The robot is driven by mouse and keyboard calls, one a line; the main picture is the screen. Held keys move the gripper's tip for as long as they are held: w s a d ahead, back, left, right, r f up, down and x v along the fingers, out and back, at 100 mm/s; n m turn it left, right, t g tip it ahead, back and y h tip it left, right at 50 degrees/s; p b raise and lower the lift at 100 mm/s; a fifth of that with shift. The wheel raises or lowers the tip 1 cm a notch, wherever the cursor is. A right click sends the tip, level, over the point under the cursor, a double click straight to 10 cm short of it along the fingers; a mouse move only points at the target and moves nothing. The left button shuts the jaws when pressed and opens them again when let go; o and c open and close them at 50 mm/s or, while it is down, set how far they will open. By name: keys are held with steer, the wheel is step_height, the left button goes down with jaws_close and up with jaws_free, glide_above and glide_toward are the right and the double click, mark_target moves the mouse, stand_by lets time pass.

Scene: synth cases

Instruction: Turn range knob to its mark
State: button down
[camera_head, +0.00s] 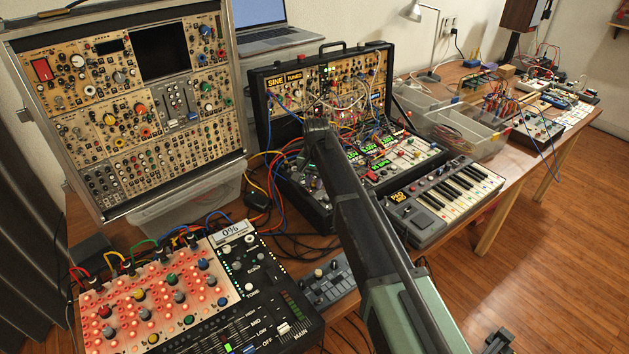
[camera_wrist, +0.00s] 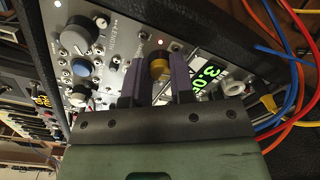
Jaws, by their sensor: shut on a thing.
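In the wrist view my gripper (camera_wrist: 156,84) has its two purple fingers on either side of a small yellow-and-dark knob (camera_wrist: 159,67) on a grey module panel (camera_wrist: 140,38). The fingers are shut on this knob. A small reddish light shows on the panel just above it. I can read no range label or mark beside it, and the fingers hide part of its surroundings. A green lit display (camera_wrist: 208,78) beside the right finger shows digits that are partly covered. In the head view my arm hides the gripper and the knob.
Other knobs, such as a large grey one (camera_wrist: 84,37) and a blue-capped one (camera_wrist: 81,67), sit left of my gripper. Orange and blue cables (camera_wrist: 268,50) hang close on the right. In the head view a keyboard (camera_head: 447,201) and a mixer (camera_head: 250,310) flank my arm.

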steer(key=n, duration=0.6)
steer(key=shift+n, duration=0.4)
stand_by(0.3)
steer(key=c, duration=1)
jaws_free()
step_height(320, 180, up, 11)
steer(key=p, duration=1.1)
steer(key=shift+d, duration=0.15)
steer(key=shift+w+f, duration=0.1)
steer(key=shift+f, duration=0.05)
